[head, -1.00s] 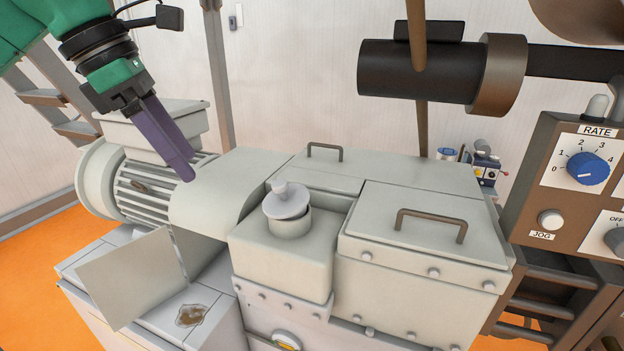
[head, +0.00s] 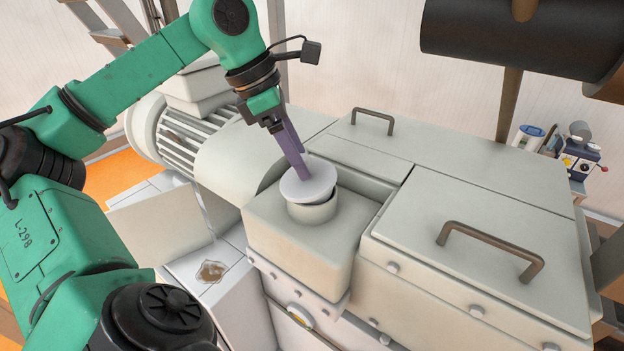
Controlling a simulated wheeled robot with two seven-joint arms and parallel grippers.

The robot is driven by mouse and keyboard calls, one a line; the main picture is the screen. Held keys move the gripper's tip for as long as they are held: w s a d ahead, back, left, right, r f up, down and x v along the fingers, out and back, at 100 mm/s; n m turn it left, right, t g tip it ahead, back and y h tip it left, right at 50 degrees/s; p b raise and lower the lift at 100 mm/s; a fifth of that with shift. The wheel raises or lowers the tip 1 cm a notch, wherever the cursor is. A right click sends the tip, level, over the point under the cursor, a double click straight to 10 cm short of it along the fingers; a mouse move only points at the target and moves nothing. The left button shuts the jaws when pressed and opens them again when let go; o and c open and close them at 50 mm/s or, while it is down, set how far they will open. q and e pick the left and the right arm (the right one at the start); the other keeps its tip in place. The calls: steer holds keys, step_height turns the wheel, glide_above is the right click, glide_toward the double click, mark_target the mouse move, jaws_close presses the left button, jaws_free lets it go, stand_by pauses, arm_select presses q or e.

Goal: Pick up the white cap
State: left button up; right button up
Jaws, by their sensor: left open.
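The white cap (head: 312,184) is a round disc that sits slightly tilted on the short round neck (head: 312,211) on top of the grey machine housing. My left gripper (head: 301,174) has come down from above, with its purple fingers pointing at the cap's top. The fingers are open. They hide the cap's knob, so I cannot tell whether they touch it or straddle it. My right gripper is not in view.
Two lids with brown handles (head: 488,246) lie to the right of the neck. A ribbed motor (head: 185,135) stands at the left. A dark cylinder (head: 520,40) hangs at the upper right. Small items (head: 578,150) stand at the far right.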

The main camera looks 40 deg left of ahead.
arm_select(q)
steer(key=shift+x, duration=0.75)
steer(key=shift+d+f, duration=0.15)
steer(key=shift+f, duration=0.2)
steer(key=shift+s, duration=0.25)
steer(key=c, duration=0.4)
steer(key=shift+w, duration=0.1)
jaws_close()
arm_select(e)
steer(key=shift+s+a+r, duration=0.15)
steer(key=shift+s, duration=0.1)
